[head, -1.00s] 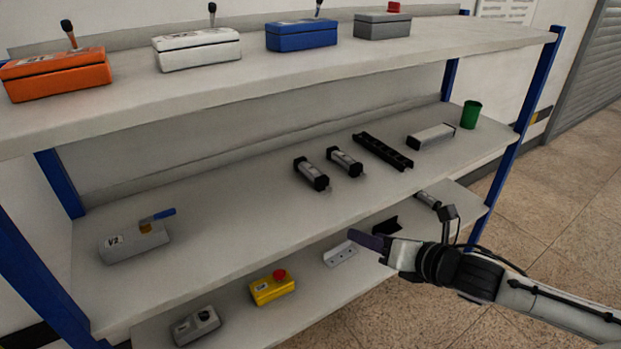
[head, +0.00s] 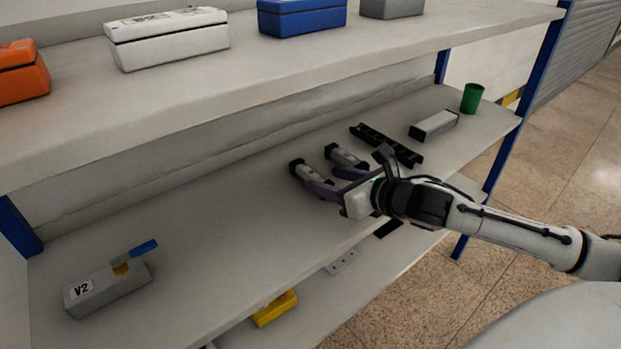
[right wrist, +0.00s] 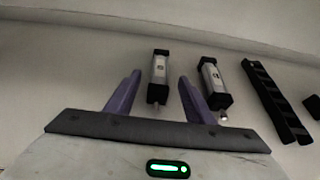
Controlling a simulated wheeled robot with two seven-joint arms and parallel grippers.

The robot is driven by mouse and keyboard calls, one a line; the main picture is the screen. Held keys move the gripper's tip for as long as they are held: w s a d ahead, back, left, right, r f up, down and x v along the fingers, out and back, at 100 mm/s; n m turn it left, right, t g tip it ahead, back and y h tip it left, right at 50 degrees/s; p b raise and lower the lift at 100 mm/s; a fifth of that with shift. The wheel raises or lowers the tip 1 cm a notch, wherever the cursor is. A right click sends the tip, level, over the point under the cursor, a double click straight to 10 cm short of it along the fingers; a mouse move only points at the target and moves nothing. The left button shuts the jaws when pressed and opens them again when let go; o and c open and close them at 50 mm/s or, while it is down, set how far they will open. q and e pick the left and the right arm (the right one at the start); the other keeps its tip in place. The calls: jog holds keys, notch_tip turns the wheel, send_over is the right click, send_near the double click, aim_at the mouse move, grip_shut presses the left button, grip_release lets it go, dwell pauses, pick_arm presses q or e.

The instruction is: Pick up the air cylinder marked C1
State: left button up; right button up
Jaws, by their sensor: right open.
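Two short grey air cylinders with black ends lie side by side on the middle shelf, the left one (head: 301,170) and the right one (head: 343,156). Their markings are too small to read, so I cannot tell which is C1. My right gripper (head: 327,179) is open and empty at their near ends. In the right wrist view, the left cylinder (right wrist: 159,68) shows between the purple fingers (right wrist: 160,77). The right cylinder (right wrist: 214,84) shows just beyond the right finger. The fingers partly hide the cylinders' near ends in the head view. My left gripper is out of view.
A black slotted bar (head: 386,144), a grey block (head: 434,125) and a green cup (head: 472,98) stand to the right on the middle shelf (head: 215,235). A valve box marked V2 (head: 108,290) sits at the left. The upper shelf (head: 250,75) overhangs behind.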

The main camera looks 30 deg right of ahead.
aim_at(316, 176)
jog(key=shift+b+x, duration=0.3)
jog(key=shift+x, duration=3.05)
jog(key=shift+r, duration=0.1)
grip_shut()
